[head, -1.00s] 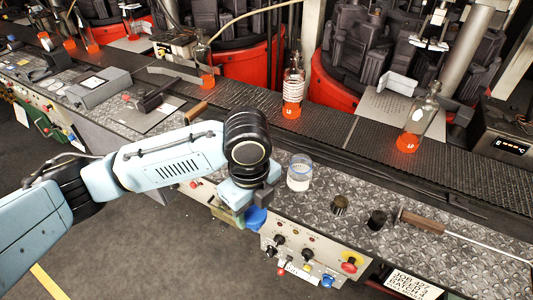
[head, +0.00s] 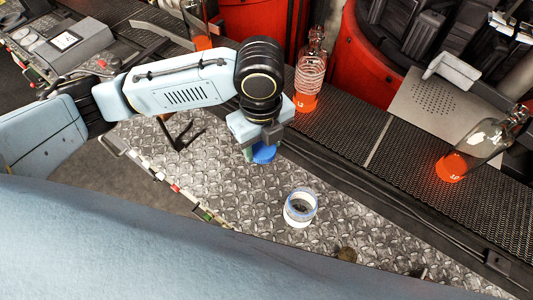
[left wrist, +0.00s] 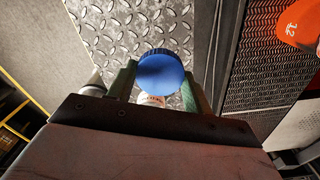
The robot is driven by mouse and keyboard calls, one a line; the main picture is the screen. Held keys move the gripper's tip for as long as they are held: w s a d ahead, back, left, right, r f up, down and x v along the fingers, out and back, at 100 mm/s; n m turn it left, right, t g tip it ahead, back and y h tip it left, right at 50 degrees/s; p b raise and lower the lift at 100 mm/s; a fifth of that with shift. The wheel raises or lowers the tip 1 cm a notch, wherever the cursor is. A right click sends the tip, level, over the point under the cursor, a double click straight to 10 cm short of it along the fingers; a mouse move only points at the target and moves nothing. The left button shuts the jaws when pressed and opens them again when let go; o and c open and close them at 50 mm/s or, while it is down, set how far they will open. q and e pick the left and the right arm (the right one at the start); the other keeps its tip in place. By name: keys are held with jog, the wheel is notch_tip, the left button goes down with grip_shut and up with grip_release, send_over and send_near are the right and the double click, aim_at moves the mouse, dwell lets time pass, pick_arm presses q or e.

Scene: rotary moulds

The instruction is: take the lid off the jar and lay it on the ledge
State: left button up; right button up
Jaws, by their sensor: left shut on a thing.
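The jar (head: 300,208) stands upright and open on the diamond-plate ledge (head: 215,185), right of and below my left gripper in the head view. My left gripper (head: 258,149) is shut on the blue lid (head: 264,153), apart from the jar and near the conveyor side. In the left wrist view the lid (left wrist: 160,72) sits between the two green fingers of the gripper (left wrist: 160,88), over or on bare ledge plate (left wrist: 128,30). I cannot tell whether it touches the plate. A white labelled thing (left wrist: 150,100) is partly hidden below the lid. My right gripper is out of view.
The dark conveyor (head: 375,160) runs behind the ledge, with a bottle (head: 311,75) near the gripper and a tilted-looking bottle (head: 480,145) farther right. A small dark knob (head: 347,254) is on the ledge. Plate left of the jar is clear.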

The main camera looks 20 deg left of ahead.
aim_at(261, 150)
pick_arm(q)
jog(key=f, duration=0.4)
jog(key=shift+s, duration=0.3)
notch_tip(261, 150, down, 5)
jog(key=shift+f+b, duration=0.1)
jog(key=shift+b, duration=0.35)
jog(key=shift+w, duration=0.1)
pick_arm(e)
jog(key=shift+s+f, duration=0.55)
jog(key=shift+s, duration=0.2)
pick_arm(q)
jog(key=o, duration=1.1)
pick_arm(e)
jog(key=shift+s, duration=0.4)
pick_arm(q)
notch_tip(261, 150, up, 12)
jog(key=shift+r+p, duration=0.15)
jog(key=shift+p, duration=0.5)
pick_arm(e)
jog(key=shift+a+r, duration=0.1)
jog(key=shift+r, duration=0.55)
